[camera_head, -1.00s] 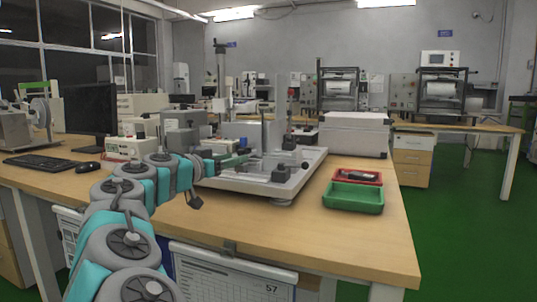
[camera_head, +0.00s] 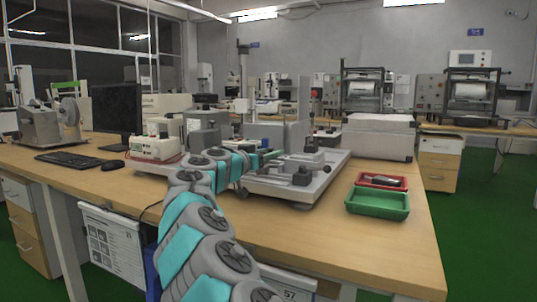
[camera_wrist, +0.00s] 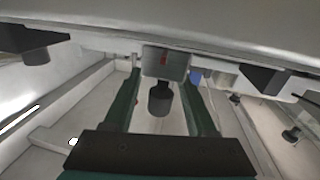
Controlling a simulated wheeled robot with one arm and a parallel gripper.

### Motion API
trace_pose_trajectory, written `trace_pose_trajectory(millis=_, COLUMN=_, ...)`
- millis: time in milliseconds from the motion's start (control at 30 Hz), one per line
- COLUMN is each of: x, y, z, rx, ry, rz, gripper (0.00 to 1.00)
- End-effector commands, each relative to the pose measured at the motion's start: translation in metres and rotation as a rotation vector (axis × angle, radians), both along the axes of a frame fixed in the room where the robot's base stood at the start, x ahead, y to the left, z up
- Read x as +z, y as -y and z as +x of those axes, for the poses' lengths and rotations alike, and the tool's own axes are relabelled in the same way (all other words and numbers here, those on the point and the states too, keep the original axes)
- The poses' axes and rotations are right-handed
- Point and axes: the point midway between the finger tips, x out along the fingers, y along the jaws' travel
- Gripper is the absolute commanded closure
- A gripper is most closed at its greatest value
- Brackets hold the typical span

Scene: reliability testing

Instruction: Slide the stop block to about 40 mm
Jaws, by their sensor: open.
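In the wrist view, a grey block with a red mark (camera_wrist: 164,62) sits on a rail ahead, with a dark cylindrical knob (camera_wrist: 160,97) below it. It looks like the stop block, though I cannot read any scale. My gripper (camera_wrist: 160,82) is open, with one dark green finger on each side of the knob and a visible gap at both sides. In the head view, my gripper (camera_head: 268,156) is at the left part of the light grey test fixture (camera_head: 284,189). The stop block is hard to make out there.
A green tray (camera_head: 377,204) and a red tray (camera_head: 382,181) holding a dark item lie right of the fixture. A white box (camera_head: 378,137) stands behind. A monitor (camera_head: 117,107) and keyboard (camera_head: 80,159) are at the left. The front right of the table (camera_head: 340,245) is clear.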

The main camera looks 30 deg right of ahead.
Motion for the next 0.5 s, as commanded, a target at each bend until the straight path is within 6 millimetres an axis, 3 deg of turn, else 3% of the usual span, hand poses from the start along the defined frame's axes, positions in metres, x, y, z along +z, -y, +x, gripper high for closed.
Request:
trace_pose_trajectory(millis=100, x=-0.0002, y=-0.0002, z=-0.0001, rx=0.0, ry=0.0, rz=0.0, gripper=0.43)
trace_pose_trajectory(millis=500, x=-0.0005, y=-0.0001, z=-0.0002, rx=0.0, ry=0.0, rz=0.001, gripper=0.88)
